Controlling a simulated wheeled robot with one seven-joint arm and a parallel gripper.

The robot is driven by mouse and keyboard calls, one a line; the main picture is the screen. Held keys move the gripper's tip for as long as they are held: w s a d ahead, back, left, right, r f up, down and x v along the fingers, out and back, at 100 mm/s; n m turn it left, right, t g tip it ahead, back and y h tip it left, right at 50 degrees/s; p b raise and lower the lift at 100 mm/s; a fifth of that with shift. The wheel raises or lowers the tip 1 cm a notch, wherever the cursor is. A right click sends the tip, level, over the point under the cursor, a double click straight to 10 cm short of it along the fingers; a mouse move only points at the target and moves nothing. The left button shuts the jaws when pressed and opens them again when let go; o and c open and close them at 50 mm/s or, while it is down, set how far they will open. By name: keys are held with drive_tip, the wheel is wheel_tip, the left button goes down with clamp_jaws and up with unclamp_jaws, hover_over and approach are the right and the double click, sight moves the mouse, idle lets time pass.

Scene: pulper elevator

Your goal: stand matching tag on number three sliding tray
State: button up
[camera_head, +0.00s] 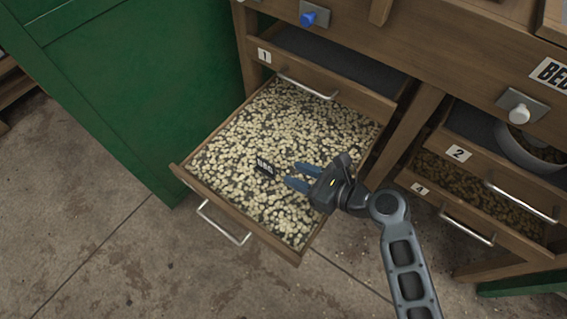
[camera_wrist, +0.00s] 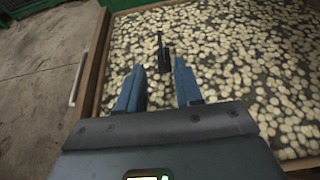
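A small black tag (camera_head: 264,166) with pale lettering, too small to read surely, stands in the pale beans of a pulled-out wooden tray (camera_head: 232,222). In the wrist view the tag (camera_wrist: 163,54) shows nearly edge-on as a thin dark upright piece, just beyond my fingertips. My gripper (camera_head: 297,175), with blue fingers, is over this tray, to the right of the tag. The fingers are parted in the wrist view (camera_wrist: 158,70), with nothing between them, and apart from the tag. No number shows on this tray.
A tray labelled 1 (camera_head: 264,56) sits above the pulled-out one. At right are a tray labelled 2 (camera_head: 459,153) and a lower tray of brown beans (camera_head: 480,190). A bowl (camera_head: 530,150) sits at right. A green panel (camera_head: 130,90) stands at left; the floor in front is clear.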

drive_tip(key=shift+v, duration=1.25)
drive_tip(key=shift+f, duration=0.1)
drive_tip(key=shift+s+d+f, duration=0.2)
drive_tip(key=shift+s, duration=0.15)
drive_tip(key=s+d+n+t+h, duration=0.1)
drive_tip(key=s+d+n+h, duration=0.35)
drive_tip(key=s, duration=0.35)
drive_tip(key=s+d+n+t+h, duration=0.25)
drive_tip(key=s+d+n, duration=0.25)
drive_tip(key=s, duration=0.4)
drive_tip(key=s+d+r+n+t+h, duration=0.1)
drive_tip(key=s+d+r+n, duration=0.1)
drive_tip(key=s+r+n, duration=0.4)
drive_tip(key=s+d+r+n+t+h, duration=0.2)
drive_tip(key=s+r+n, duration=0.5)
drive_tip(key=r+n, duration=0.3)
wheel_tip(320, 180, up, 4)
drive_tip(key=shift+s+d+h, duration=0.25)
drive_tip(key=shift+d+h, duration=0.05)
drive_tip(key=shift+d, duration=0.05)
